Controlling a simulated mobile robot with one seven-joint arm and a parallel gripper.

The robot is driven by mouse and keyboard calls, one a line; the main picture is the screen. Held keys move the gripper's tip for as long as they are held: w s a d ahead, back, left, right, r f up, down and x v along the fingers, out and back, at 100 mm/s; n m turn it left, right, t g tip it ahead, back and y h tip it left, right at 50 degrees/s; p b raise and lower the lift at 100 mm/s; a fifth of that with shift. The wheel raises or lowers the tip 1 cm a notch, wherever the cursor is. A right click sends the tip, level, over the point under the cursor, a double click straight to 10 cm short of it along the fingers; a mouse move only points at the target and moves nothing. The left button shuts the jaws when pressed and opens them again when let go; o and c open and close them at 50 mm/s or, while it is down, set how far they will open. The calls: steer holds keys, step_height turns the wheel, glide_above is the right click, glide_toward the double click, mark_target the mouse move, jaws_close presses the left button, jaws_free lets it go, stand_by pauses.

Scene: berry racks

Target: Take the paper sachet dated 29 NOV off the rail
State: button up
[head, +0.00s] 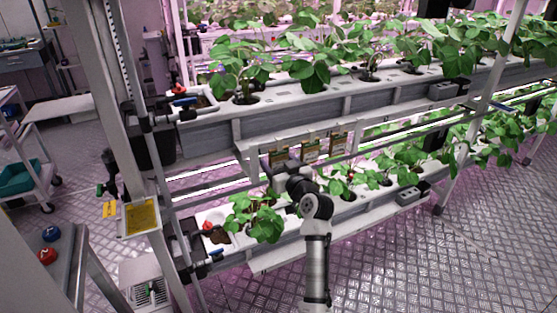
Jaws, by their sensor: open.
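Several small brown and green paper sachets hang in a row from the white rail (255,150) between the two planting levels. There is a left sachet (278,158), a middle sachet (310,152) and a right sachet (338,143). Their printed dates are too small to read, so I cannot tell which is the 29 NOV one. My gripper (281,168) is open at the rail, just below and in front of the left and middle sachets. My own wrist partly hides its fingers, and I cannot tell whether they touch a sachet.
Strawberry plants grow in an upper trough (300,92) and a lower trough (340,208), with leaves close to my arm. A post with a yellow card (141,216) stands at left. A trolley with a teal bin (28,180) stands farther left. The metal floor at right is clear.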

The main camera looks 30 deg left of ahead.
steer(key=c, duration=0.6)
steer(key=shift+r, duration=0.15)
steer(key=shift+r+p, duration=0.35)
steer(key=shift+r, duration=0.3)
steer(key=shift+b+v, duration=0.4)
steer(key=shift+v, duration=4.15)
